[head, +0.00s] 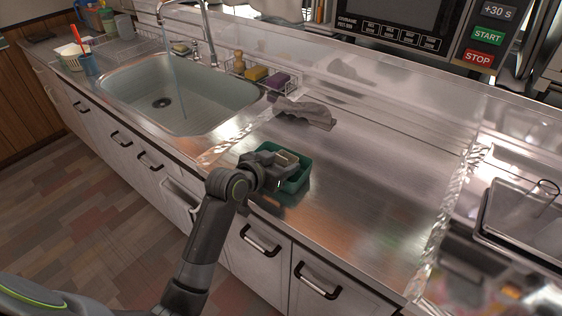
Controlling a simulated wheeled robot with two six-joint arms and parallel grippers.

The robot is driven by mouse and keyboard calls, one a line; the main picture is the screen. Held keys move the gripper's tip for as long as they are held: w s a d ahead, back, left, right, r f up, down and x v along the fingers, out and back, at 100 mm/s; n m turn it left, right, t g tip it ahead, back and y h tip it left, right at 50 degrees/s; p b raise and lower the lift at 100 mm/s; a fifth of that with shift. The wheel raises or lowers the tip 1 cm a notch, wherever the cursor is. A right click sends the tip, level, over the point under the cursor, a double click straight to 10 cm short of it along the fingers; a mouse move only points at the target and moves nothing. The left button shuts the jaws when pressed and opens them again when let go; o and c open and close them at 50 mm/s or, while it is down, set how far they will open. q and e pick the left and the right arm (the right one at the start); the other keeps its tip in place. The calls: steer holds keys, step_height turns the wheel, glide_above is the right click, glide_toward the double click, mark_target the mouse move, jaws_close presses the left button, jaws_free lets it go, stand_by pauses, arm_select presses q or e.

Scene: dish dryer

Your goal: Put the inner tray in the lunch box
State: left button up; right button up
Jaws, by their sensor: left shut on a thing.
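The green lunch box (302,178) sits on the steel counter, near its front edge and to the right of the sink. My left gripper (283,165) is over the box, reaching in from the front left. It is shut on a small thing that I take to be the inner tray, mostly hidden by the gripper. A pale edge shows at the fingers, within the outline of the box. I cannot tell whether the tray rests inside the box or is held just above it.
A sink (185,92) with running water lies to the left. A metal tray (525,220) is at the right. The counter right of the box is clear.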

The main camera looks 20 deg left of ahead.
arm_select(q)
steer(key=shift+s+f, duration=0.1)
steer(key=shift+f, duration=0.3)
steer(key=o, duration=1)
steer(key=shift+s+a+f, duration=0.1)
steer(key=shift+f, duration=0.05)
steer(key=shift+r, duration=0.65)
steer(key=v, duration=0.7)
steer(key=p+v, duration=0.1)
steer(key=v, duration=0.3)
steer(key=shift+r, duration=0.3)
steer(key=shift+s+a+r, duration=0.1)
steer(key=shift+s+r, duration=0.05)
steer(key=shift+s, duration=0.05)
